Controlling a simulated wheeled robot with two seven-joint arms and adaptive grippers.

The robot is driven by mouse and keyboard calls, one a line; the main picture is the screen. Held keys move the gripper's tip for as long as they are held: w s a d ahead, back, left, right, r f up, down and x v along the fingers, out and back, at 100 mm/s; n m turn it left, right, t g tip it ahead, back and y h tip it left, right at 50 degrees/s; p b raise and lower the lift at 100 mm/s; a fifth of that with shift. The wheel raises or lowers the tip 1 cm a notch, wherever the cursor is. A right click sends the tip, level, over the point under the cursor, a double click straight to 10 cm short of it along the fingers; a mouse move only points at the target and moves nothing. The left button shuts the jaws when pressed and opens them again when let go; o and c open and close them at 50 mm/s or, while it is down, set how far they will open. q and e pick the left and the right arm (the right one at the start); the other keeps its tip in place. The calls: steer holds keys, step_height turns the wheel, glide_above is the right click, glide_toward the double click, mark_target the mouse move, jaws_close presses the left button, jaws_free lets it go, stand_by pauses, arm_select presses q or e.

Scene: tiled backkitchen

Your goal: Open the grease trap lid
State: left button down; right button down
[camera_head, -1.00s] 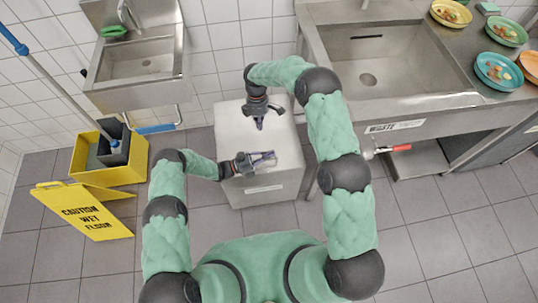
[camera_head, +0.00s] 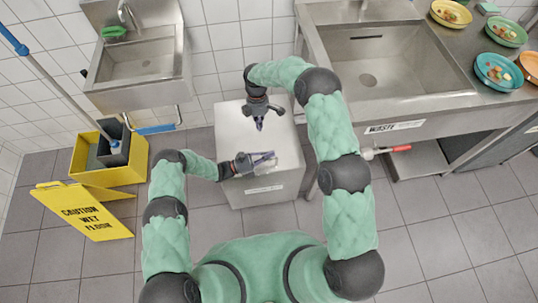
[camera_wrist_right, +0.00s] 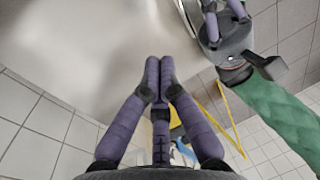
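The grease trap is a pale metal box (camera_head: 264,190) on the floor between the sinks, with a small label on its front. Its flat lid (camera_head: 232,120) lies closed on top. My left gripper (camera_head: 270,160) is over the near part of the lid, pointing right, its fingers spread. It also shows in the right wrist view (camera_wrist_right: 225,12), with a gap between its purple fingers. My right gripper (camera_head: 259,125) is above the middle of the lid, pointing down. In the right wrist view its fingertips (camera_wrist_right: 153,70) are together with nothing between them. Whether either gripper touches the lid is unclear.
A hand sink (camera_head: 145,65) is at the back left and a larger sink counter (camera_head: 385,70) at the right. A yellow mop bucket (camera_head: 125,170) and a yellow wet-floor sign (camera_head: 85,213) stand at left. A red-handled valve (camera_head: 398,149) is right of the box.

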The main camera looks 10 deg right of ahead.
steer(key=c, duration=1.1)
jaws_free()
steer(key=shift+r, duration=0.1)
